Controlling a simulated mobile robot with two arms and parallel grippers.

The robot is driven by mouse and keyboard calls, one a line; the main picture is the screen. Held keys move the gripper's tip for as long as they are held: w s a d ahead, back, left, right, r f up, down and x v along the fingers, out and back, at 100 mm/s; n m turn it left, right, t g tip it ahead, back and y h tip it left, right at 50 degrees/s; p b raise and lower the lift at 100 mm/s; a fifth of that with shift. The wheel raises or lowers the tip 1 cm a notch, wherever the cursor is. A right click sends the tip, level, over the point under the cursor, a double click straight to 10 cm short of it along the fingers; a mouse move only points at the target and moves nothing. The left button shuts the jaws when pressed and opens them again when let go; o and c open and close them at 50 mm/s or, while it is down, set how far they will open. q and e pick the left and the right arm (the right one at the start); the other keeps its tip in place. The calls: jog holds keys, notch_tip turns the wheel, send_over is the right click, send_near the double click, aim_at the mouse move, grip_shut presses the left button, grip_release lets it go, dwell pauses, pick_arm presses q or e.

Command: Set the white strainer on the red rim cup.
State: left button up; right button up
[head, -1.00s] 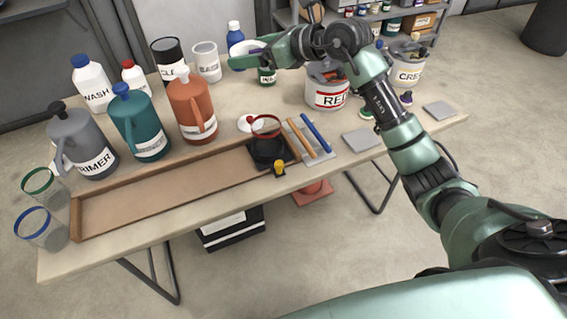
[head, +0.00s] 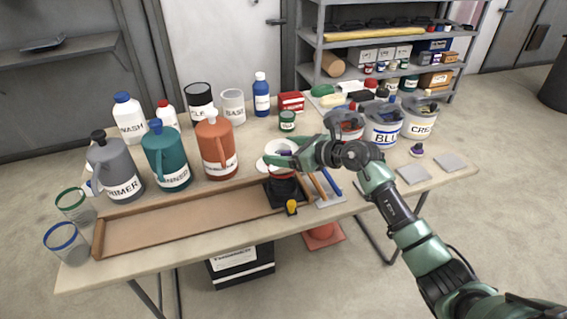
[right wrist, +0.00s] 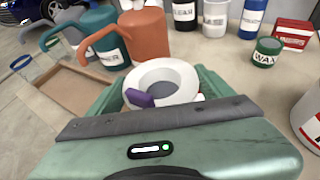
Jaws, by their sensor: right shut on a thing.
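The white strainer (head: 281,146) is a shallow white bowl with a dark hole, and it shows large in the right wrist view (right wrist: 178,76) with a purple part at its near side. My right gripper (head: 279,160) is shut on it, its green fingers on either side. The red rim cup (head: 283,174) stands on a black base at the right end of the wooden tray, directly below the gripper. The strainer and fingers hide most of its rim, so I cannot tell whether the strainer touches it. My left gripper is not in view.
Orange (head: 216,150), teal (head: 167,155) and grey (head: 115,172) jugs stand left of the gripper. The green wax jar (head: 287,121) is behind it. Labelled buckets (head: 383,124) stand to the right. The long wooden tray (head: 185,220) is empty.

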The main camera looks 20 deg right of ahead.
jog(key=shift+f, duration=0.4)
notch_tip(320, 180, down, 4)
jog(key=shift+f, duration=0.2)
jog(key=shift+f+b, duration=0.3)
jog(key=shift+f, duration=0.05)
jog(key=o, duration=1.3)
jog(key=shift+r, duration=0.1)
jog(key=shift+c, duration=0.2)
jog(key=shift+r, duration=0.1)
